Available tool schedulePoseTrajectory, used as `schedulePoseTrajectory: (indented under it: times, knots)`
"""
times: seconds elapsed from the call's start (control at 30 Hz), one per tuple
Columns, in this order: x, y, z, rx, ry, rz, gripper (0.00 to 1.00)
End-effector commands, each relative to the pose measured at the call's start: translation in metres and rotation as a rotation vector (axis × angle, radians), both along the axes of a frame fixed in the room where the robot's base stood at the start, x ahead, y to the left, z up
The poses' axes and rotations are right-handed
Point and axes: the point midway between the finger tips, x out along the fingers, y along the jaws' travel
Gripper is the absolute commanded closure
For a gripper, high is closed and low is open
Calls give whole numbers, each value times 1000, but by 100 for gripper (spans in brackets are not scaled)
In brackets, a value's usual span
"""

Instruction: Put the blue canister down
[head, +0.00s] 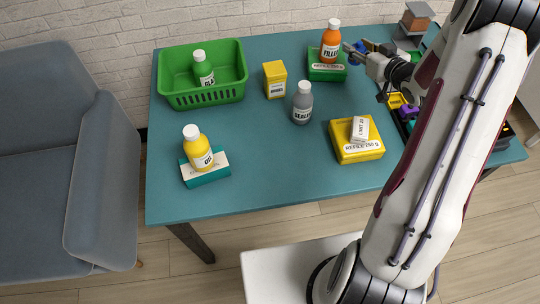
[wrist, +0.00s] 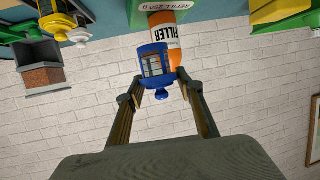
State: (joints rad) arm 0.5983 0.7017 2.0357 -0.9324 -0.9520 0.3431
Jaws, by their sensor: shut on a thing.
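The blue canister (wrist: 152,66) is between my gripper's fingers in the wrist view, which looks upside down. It has a knob on its lid and a pictured label, and appears about upright. My gripper (wrist: 155,88) is shut on it. In the head view my gripper (head: 356,50) is at the back right of the table, just right of the orange FILLER bottle (head: 331,40). Only a small blue part of the canister (head: 363,45) shows there, the rest hidden by the gripper. Whether it touches anything below cannot be told.
The FILLER bottle stands on a green refill box (head: 326,73). A green basket (head: 205,97), yellow carton (head: 275,85), grey SEALER bottle (head: 302,106), yellow refill box (head: 357,151) and yellow bottle (head: 198,150) occupy the teal table (head: 270,185). Its front middle is clear. Coloured items crowd the right.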

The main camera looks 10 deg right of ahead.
Motion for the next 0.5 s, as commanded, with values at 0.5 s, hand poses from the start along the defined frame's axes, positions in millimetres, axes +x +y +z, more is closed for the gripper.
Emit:
schedulePoseTrajectory:
  times: [0.5]
  knots:
    - [-47, 162, 34, 0, -1, 400, 86]
